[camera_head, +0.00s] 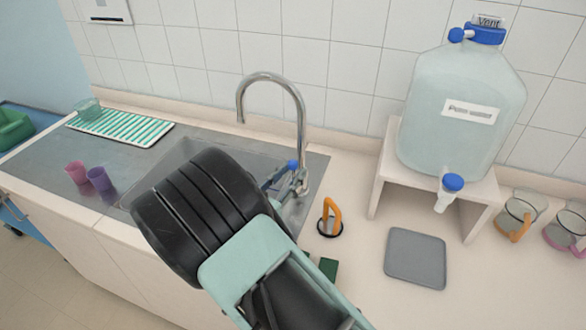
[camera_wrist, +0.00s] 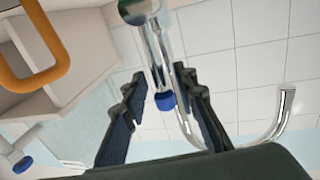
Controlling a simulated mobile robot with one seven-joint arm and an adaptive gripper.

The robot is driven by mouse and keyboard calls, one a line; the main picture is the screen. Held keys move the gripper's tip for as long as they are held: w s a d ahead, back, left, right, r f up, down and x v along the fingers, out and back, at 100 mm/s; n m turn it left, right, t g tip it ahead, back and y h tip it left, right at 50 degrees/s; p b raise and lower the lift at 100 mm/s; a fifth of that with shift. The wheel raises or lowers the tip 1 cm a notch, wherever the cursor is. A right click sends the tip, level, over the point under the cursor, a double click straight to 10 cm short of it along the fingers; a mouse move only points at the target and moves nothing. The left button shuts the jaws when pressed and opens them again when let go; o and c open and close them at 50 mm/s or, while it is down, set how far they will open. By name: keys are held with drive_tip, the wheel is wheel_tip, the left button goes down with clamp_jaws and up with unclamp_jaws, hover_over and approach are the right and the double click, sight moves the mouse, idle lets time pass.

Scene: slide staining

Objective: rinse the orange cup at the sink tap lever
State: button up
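The chrome tap (camera_head: 272,78) arches over the sink (camera_head: 185,150), with a blue lever (camera_head: 292,165) low on its column. In the wrist view, my gripper (camera_wrist: 160,85) is open. The tap column (camera_wrist: 157,45) and blue lever end (camera_wrist: 165,100) appear between its fingers; contact cannot be told. My arm hides most of the gripper and part of the basin in the head view. No plainly orange cup shows. A clear mug with an orange handle (camera_head: 518,218) stands at the far right. Pink (camera_head: 76,172) and purple (camera_head: 99,180) cups stand left of the basin.
An orange-handled object with a dark round base (camera_head: 330,217) stands close right of the tap. A large water container (camera_head: 460,100) sits on a stand, with a grey mat (camera_head: 415,258) in front. A striped mat (camera_head: 120,127) lies at the back left.

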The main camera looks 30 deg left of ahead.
drive_tip(key=shift+w, duration=0.5)
drive_tip(key=shift+c, duration=0.2)
clamp_jaws()
